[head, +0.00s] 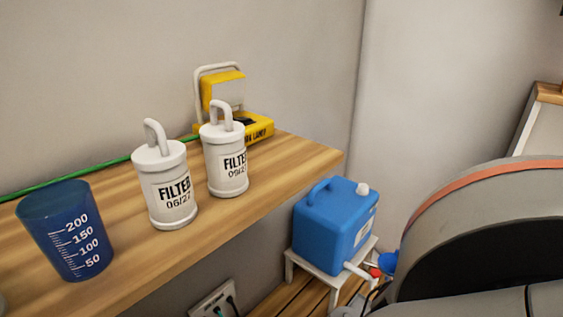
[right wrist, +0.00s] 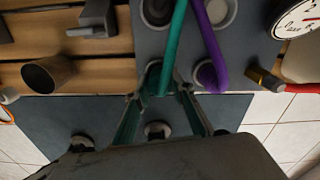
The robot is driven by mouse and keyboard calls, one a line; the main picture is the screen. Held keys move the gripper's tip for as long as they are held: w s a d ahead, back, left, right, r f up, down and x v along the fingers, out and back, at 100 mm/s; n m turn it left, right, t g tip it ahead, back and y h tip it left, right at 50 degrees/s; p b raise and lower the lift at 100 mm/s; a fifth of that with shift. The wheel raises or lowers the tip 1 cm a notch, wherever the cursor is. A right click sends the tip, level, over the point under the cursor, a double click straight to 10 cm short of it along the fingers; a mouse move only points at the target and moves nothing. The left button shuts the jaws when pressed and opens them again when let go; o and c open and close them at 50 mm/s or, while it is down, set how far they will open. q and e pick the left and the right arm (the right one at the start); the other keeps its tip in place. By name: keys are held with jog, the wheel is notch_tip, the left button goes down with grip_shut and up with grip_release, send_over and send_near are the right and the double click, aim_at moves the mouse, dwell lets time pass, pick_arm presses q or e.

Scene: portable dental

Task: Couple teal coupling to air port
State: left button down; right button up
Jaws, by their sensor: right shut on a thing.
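In the right wrist view a teal hose (right wrist: 174,40) comes down from the top edge to the teal coupling (right wrist: 160,82). My right gripper (right wrist: 163,88) is shut on the teal coupling, above a blue-grey panel (right wrist: 85,108). Round ports show on the panel: one (right wrist: 157,130) lies below the fingertips in the picture, and another (right wrist: 80,142) lies at lower left, partly hidden by my gripper body. I cannot tell which is the air port, nor whether the coupling touches any port. My left gripper is in neither view.
A purple hose (right wrist: 205,35) ends close right of my fingers. A gauge (right wrist: 295,15), a brass fitting (right wrist: 263,78) and a grey cup (right wrist: 47,74) lie around. The head view shows a shelf (head: 110,290) with filters (head: 167,190), a blue beaker (head: 66,235) and a blue tank (head: 330,225).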

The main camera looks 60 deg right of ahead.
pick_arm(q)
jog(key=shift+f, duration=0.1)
pick_arm(e)
jog(key=shift+f, duration=0.3)
jog(key=o, duration=1.2)
